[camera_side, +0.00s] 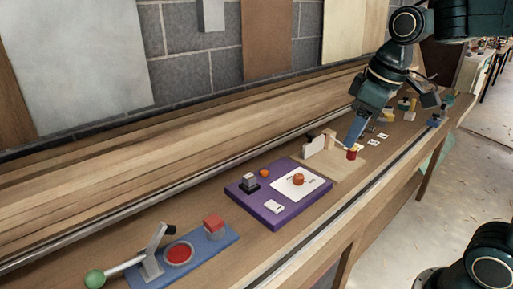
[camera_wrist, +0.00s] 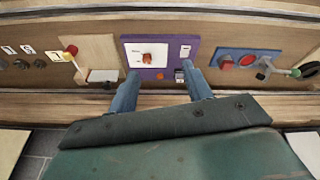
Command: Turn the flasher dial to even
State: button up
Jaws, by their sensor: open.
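The flasher dial appears to be the orange knob (camera_side: 299,180) on a white plate (camera_side: 312,187) set on a purple board (camera_side: 262,213). The knob also shows in the wrist view (camera_wrist: 147,58), left of centre. Dark marks surround it on the plate, too small to read, and its pointing direction is unclear. My gripper (camera_side: 393,134) is open and empty, above the bench to the right of the purple board in the side view. In the wrist view its two blue fingers (camera_wrist: 162,88) stand wide apart, with the purple board beyond them. Nothing touches the knob.
The purple board also bears a grey-topped black switch (camera_side: 250,183), a small orange button (camera_side: 264,173) and a white label (camera_side: 274,207). A blue board (camera_side: 215,250) with a red block and green-ended lever lies left. A wooden board (camera_side: 335,175) with a red-tipped lever lies right.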

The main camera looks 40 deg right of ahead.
jog(key=w+d+f+n+g, duration=0.2)
jog(key=w, duration=0.7)
jog(key=n+g, duration=0.2)
send_over(299, 175)
notch_tip(299, 175, down, 6)
jog(key=r, duration=0.1)
jog(key=shift+w+d+f, duration=0.15)
jog(key=shift+d+f, duration=0.1)
jog(key=shift+f, duration=0.1)
jog(key=shift+t, duration=0.3)
jog(key=shift+s+a+f, duration=0.1)
jog(key=shift+a+f, duration=0.05)
jog(key=shift+f, duration=3.25)
jog(key=shift+s+a+f, duration=0.1)
jog(key=shift+a+f, duration=0.05)
jog(key=shift+f, duration=3.25)
jog(key=shift+c, duration=0.4)
jog(key=c, duration=0.9)
jog(key=shift+y, duration=0.3)
